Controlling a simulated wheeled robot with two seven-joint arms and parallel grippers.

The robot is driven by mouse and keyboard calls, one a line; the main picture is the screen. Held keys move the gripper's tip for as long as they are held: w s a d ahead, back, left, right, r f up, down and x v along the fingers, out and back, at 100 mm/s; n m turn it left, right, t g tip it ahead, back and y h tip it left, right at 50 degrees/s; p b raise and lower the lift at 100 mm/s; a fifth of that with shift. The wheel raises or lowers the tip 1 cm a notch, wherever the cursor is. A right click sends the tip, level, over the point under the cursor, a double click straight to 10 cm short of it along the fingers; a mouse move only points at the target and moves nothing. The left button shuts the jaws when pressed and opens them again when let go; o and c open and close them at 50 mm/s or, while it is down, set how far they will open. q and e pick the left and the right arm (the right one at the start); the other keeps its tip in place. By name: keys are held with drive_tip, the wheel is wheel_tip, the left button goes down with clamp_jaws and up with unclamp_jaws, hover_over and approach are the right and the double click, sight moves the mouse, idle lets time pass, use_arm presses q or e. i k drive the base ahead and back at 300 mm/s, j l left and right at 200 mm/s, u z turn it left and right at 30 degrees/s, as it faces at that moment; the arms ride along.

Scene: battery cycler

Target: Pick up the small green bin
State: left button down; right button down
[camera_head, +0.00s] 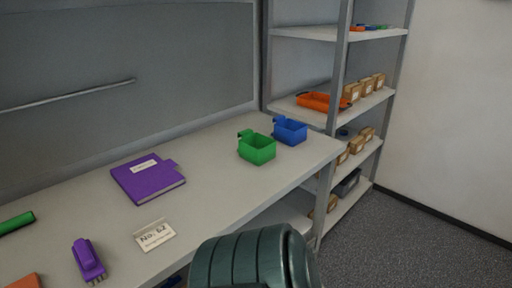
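The small green bin (258,151) stands upright on the light grey workbench (215,182), toward its far right end. It has a raised tab on its back left side, and its open top faces up. A blue bin (291,132) of similar shape stands just behind it to the right. Neither of my grippers shows in the head view. A dark green rounded arm part, which looks like mine, covers the bottom centre in front of the bench.
A purple binder (147,179), a white sign (155,235), a purple tool (88,260) and a green cylinder (16,223) lie on the bench. Shelves (345,108) at right hold an orange tray (321,102) and several cardboard boxes. Bench surface in front of the green bin is clear.

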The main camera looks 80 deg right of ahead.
sight(255, 146)
drive_tip(key=z, duration=2.7)
drive_tip(key=i+l+u, duration=0.15)
drive_tip(key=i, duration=0.25)
drive_tip(key=i+l+u, duration=0.1)
drive_tip(key=i, duration=0.3)
drive_tip(key=i+l, duration=0.05)
